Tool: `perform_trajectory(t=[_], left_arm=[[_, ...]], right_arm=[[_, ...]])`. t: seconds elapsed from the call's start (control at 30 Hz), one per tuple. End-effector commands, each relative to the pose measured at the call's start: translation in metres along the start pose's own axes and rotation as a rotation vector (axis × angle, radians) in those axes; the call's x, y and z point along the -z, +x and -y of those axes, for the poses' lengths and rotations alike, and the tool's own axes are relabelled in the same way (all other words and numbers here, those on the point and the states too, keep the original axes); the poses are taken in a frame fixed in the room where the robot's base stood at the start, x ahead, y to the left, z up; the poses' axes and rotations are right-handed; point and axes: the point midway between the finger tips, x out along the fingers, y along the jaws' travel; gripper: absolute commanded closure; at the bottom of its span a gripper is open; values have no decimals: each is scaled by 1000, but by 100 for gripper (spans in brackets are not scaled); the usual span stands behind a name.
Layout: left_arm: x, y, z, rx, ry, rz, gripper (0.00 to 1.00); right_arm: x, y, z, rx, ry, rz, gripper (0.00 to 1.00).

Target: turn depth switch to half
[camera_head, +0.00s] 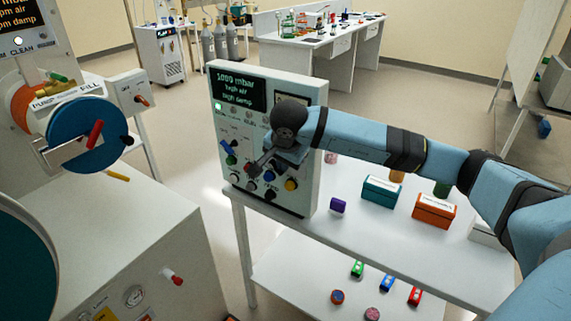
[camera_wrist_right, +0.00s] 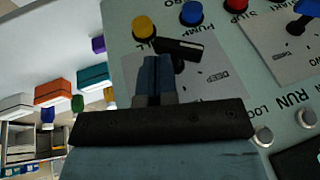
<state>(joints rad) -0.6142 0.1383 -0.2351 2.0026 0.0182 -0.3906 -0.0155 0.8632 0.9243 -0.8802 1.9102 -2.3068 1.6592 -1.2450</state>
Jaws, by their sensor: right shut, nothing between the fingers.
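A light control panel (camera_head: 308,150) stands upright on a white table, with a dark screen reading 1000 mbar. In the right wrist view a black bar-shaped rotary switch (camera_wrist_right: 184,47) sits on a pale label plate (camera_wrist_right: 205,85) of the panel; I take it for the depth switch, but its labels are too small to read surely. My right gripper (camera_head: 255,168) is at the panel front, fingers shut and empty. In the wrist view its fingertips (camera_wrist_right: 155,62) lie just beside the switch's left end; I cannot tell if they touch. The left gripper is not in view.
Yellow (camera_wrist_right: 144,27), blue (camera_wrist_right: 191,13) and red (camera_wrist_right: 236,5) buttons are close to the switch. A blue lever (camera_wrist_right: 309,8) is farther right. Teal (camera_head: 381,191) and orange (camera_head: 434,211) boxes and a purple block (camera_head: 338,205) stand on the table right of the panel.

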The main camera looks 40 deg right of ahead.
Motion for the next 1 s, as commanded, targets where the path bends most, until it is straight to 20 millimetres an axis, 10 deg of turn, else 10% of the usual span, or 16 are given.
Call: perform_trajectory(t=[0.3,1.0], left_arm=[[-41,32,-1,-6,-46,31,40],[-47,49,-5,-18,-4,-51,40]], right_arm=[[-6,19,-6,175,54,-14,100],[-5,15,-8,425,132,-29,100]])
